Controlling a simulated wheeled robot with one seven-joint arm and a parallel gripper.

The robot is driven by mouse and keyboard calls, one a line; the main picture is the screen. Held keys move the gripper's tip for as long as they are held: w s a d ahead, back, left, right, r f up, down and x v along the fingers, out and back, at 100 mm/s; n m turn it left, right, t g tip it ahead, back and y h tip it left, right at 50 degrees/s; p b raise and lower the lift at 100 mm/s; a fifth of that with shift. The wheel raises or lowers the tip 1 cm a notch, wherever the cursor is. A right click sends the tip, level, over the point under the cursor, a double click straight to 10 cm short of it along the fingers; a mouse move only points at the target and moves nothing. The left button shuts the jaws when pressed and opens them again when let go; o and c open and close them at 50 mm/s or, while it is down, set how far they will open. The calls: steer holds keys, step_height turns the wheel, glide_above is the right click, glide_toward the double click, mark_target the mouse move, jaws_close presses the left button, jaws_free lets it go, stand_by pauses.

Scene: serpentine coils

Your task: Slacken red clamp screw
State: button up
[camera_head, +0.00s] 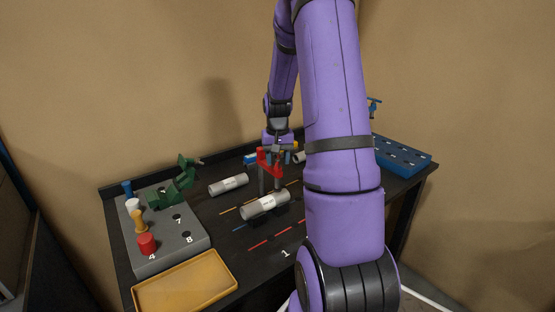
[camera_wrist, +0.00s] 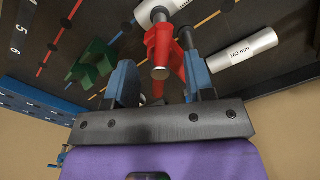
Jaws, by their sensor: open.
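The red clamp (camera_head: 268,160) stands upright at the grey cylinder (camera_head: 265,206) in the middle of the table. My gripper (camera_head: 278,141) is above and behind the clamp in the head view. In the wrist view my gripper (camera_wrist: 156,62) is open, with one finger on each side of the screw end. I cannot tell whether either finger touches it.
A grey rack (camera_head: 190,240) with colored pegs and a green clamp (camera_head: 180,182) stands at left, behind a yellow tray (camera_head: 186,284). A second cylinder (camera_head: 228,184) lies behind the clamped one. A blue rack (camera_head: 402,156) stands at right. My arm hides part of the table.

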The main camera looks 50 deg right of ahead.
mark_target(278, 159)
steer(key=shift+f, duration=0.15)
steer(key=shift+c, duration=0.5)
jaws_close()
stand_by(0.8)
steer(key=shift+o, duration=0.5)
jaws_free()
step_height(278, 159, up, 11)
